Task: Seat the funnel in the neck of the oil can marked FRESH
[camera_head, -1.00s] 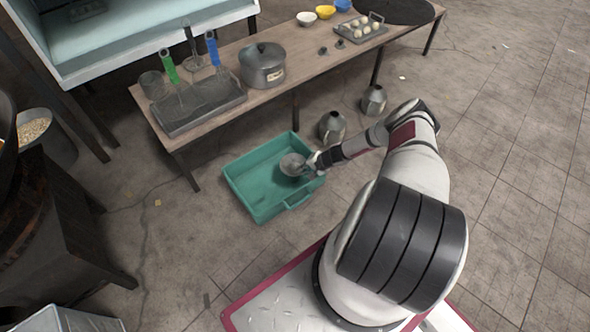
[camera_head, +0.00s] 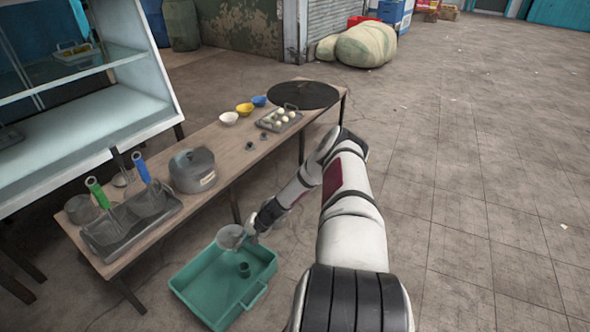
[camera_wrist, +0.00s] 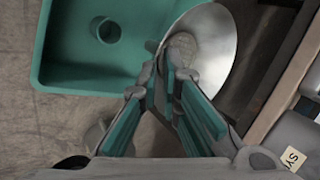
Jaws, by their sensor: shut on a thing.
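The grey metal funnel (camera_head: 231,236) is in my gripper (camera_head: 252,229), above the far edge of the teal tray (camera_head: 190,290). In the wrist view its wide, shiny cone (camera_wrist: 215,30) lies just past my fingertips (camera_wrist: 171,76), which are shut on it. I cannot see its spout clearly.
The tray on the floor holds a small dark teal cup-like thing (camera_head: 244,269). Open floor (camera_head: 480,200) lies right.

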